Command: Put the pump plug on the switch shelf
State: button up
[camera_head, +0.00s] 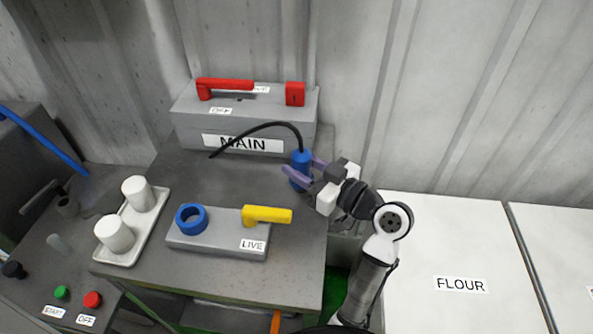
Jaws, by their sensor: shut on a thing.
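A blue plug (301,169) with a curved black cable rises at the right side of the grey table top (225,180). My gripper (302,173) is shut on the blue plug, its purple fingers on both sides of it. The plug stands about upright; I cannot tell whether its base touches the table. The cable arches left from its top and ends in front of the MAIN box. A grey block (220,240) marked LIVE carries a blue ring socket (191,218) and a yellow lever (267,215). The socket is empty. No shelf is labelled as the switch shelf.
A grey box (240,128) marked MAIN with a red lever (225,84) stands at the back. A white tray (122,262) with two white cylinders is at the left. Green and red buttons (92,299) sit front left. A white FLOUR lid (445,250) lies at the right.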

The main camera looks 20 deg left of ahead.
jog(key=shift+a+f, duration=0.15)
jog(key=shift+f, duration=0.35)
jog(key=shift+r, duration=0.1)
jog(key=o, duration=1)
jog(key=shift+o, duration=0.2)
jog(key=shift+r, duration=0.15)
jog(key=b+v, duration=0.2)
jog(key=v, duration=1)
jog(key=shift+b, duration=0.4)
